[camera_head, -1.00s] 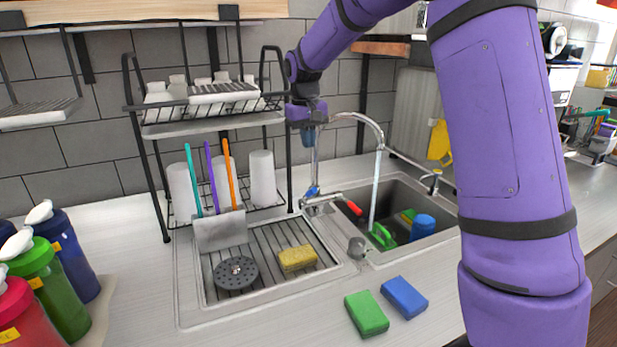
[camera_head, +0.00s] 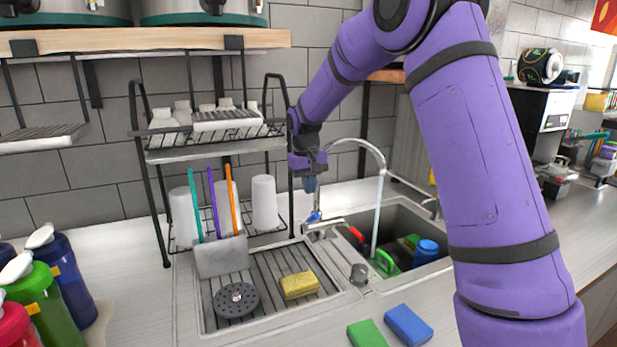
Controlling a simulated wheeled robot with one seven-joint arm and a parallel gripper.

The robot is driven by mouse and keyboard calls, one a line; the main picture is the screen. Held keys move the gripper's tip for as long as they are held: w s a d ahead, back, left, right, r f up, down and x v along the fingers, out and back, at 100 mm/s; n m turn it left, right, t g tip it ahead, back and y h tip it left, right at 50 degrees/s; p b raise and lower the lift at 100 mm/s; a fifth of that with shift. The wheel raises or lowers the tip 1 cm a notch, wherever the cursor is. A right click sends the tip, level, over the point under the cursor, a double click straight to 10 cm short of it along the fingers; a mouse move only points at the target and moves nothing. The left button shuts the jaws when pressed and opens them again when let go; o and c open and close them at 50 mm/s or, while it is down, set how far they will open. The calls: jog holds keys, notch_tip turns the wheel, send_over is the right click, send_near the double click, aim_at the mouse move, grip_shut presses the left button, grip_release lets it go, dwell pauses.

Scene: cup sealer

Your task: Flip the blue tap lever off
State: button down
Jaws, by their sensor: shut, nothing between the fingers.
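The tap (camera_head: 322,229) stands at the back of the sink, with a tall curved spout (camera_head: 383,163). A pale stream of water seems to fall from the spout into the basin. The small blue tap lever (camera_head: 314,217) is at the left end of the tap body, and a red lever (camera_head: 356,233) is at the right. My gripper (camera_head: 311,186) points down just above the blue lever, shut and empty. A small gap appears to lie between them; contact is hard to judge at this size.
A dish rack (camera_head: 210,153) with cups stands left of my gripper. The sink basin (camera_head: 440,264) holds a blue container (camera_head: 425,252) and a green item (camera_head: 385,262). A yellow sponge (camera_head: 299,285) lies on the drainboard. Green (camera_head: 367,334) and blue sponges (camera_head: 408,325) lie in front.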

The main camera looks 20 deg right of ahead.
jog(key=shift+d+f, duration=0.15)
jog(key=shift+f, duration=2.3)
